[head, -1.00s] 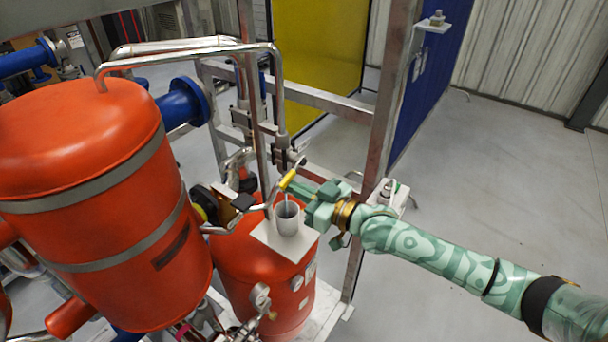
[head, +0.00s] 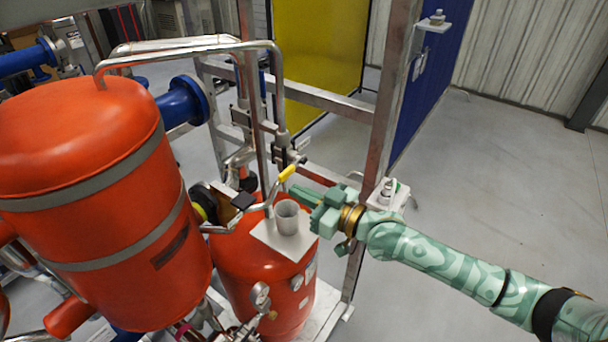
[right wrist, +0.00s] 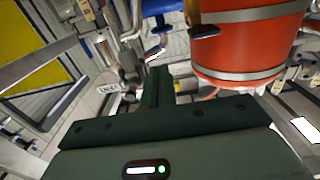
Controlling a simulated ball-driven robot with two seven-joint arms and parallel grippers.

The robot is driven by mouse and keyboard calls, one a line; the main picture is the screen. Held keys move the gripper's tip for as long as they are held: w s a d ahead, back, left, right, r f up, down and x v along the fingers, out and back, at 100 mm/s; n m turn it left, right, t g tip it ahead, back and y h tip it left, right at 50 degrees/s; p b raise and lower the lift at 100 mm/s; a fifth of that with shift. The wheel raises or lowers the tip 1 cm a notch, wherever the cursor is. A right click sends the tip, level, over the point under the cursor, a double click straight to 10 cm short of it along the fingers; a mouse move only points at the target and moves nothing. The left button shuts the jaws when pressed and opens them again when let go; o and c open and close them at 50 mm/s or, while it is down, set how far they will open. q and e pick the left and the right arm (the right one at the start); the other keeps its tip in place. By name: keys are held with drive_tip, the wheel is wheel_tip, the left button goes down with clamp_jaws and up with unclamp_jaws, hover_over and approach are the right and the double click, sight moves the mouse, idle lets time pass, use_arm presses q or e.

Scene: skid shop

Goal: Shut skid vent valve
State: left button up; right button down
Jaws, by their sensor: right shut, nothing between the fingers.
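The yellow grip of a valve lever (head: 287,173) shows in the head view, above a grey cup (head: 287,217) and beside the thin pipework. It slants up to the right. My right gripper (head: 295,192) is shut and empty, its fingertips just below and right of the yellow grip. I cannot tell whether they touch it. In the right wrist view my dark green fingers (right wrist: 158,76) are together, and I cannot make out the yellow grip there. My left gripper is in neither view.
A large orange tank (head: 90,190) stands at left, with a smaller orange tank (head: 262,285) under a pale plate. A metal frame post (head: 383,120) rises close behind my right gripper. The floor at right (head: 500,190) is clear.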

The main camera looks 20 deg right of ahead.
drive_tip(key=v, duration=0.8)
drive_tip(key=shift+s, duration=0.1)
idle(0.3)
